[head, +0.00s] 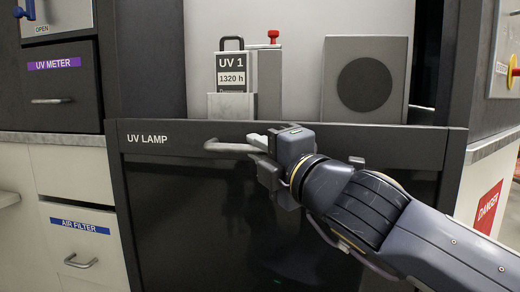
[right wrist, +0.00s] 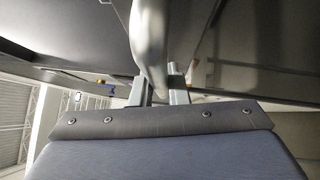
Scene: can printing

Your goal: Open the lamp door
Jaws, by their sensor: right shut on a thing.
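The lamp door (head: 200,225) is a dark, glossy panel below a strip marked "UV LAMP" in the head view. It looks upright, and I see no clear gap at its edges. Its horizontal grey handle (head: 228,147) runs across the upper part. My right gripper (head: 265,146) comes in from the lower right and is shut on the handle near its middle. The right wrist view shows the pale handle bar (right wrist: 150,40) running between the two fingers (right wrist: 160,92). My arm hides part of the door's right side. My left gripper is out of view.
Above the door stand a "UV 1" block (head: 231,75) and a grey box with a dark disc (head: 364,80). A UV meter drawer (head: 65,80) and an air filter drawer (head: 85,235) are at left. A red danger sign (head: 488,207) is at right.

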